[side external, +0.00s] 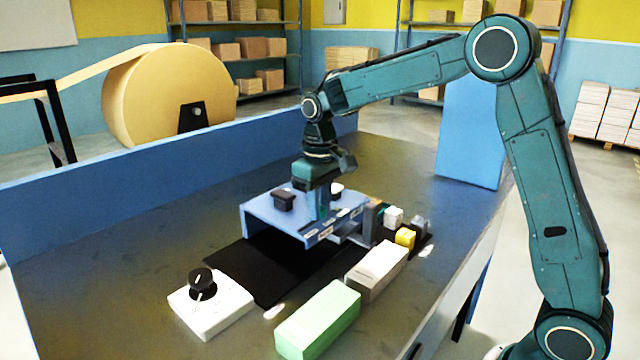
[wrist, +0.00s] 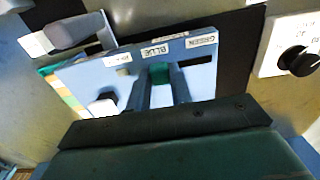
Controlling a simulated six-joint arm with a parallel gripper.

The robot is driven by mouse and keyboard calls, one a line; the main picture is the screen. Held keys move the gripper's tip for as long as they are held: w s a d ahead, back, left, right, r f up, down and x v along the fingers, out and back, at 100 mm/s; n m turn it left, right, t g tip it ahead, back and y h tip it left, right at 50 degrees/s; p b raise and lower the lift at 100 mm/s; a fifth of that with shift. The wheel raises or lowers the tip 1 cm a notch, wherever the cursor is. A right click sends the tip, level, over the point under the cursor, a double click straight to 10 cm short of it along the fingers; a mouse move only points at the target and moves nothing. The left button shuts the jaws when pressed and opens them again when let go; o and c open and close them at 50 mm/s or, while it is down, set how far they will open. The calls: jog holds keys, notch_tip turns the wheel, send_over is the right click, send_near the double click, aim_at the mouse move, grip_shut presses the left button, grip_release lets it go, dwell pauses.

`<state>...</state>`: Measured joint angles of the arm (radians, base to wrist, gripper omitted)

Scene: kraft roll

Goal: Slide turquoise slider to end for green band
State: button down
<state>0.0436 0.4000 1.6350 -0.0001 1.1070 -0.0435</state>
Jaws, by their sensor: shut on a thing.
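A pale blue panel (side external: 262,215) stands on a black mat (side external: 240,265); it also shows in the wrist view (wrist: 85,78). Its labels read GREEN and BLUE, with a third hard to read. The turquoise slider (wrist: 160,72) is beside the BLUE label, and an empty dark stretch of slot (wrist: 203,59) runs right of it below GREEN. My gripper (wrist: 162,84) points down over the panel and is shut on the slider, one finger on each side.
A black knob (side external: 284,200) and a white knob (side external: 337,187) stand close beside my fingers. A white dial box (side external: 205,306), a green block (side external: 318,318) and a grey block (side external: 376,272) stand in front. Small cubes, one yellow (side external: 405,237), lie right. A blue wall (side external: 150,190) runs behind.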

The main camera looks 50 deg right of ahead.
aim_at(300, 230)
jog(key=shift+a, duration=2.95)
jog(key=c, duration=1.2)
grip_release()
jog(key=shift+c, duration=0.2)
jog(key=shift+r, duration=0.15)
jog(key=shift+r, duration=0.25)
notch_tip(300, 230, up, 13)
